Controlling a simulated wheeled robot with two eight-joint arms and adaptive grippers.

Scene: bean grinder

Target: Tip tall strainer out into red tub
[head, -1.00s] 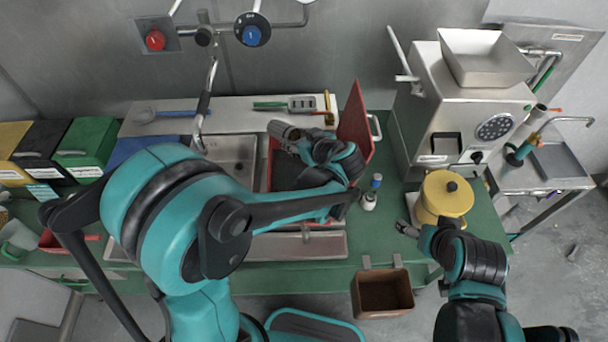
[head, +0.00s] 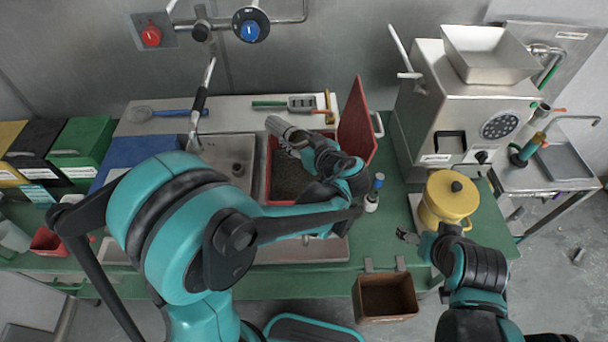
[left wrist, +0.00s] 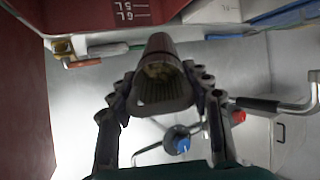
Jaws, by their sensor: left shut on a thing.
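The tall strainer (head: 278,127) is a grey cylinder over the far part of the red tub (head: 268,182), lying tilted well off upright. My left gripper (head: 293,142) is shut on it. In the left wrist view the strainer (left wrist: 163,85) sits between the fingers of my left gripper (left wrist: 165,92), with brownish matter visible in its near end. The tub holds a dark brown grainy mass, and its marked wall also shows in the left wrist view (left wrist: 95,14). My right gripper (head: 408,237) is beside the yellow pot; its finger gap is too small to judge.
A red panel (head: 356,125) stands upright at the tub's right. The sink (head: 232,155) and tap are to its left. A small bottle (head: 372,197), the yellow pot (head: 449,198) and the steel grinder (head: 470,105) are to the right. A brown bin (head: 386,297) hangs at the front edge.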

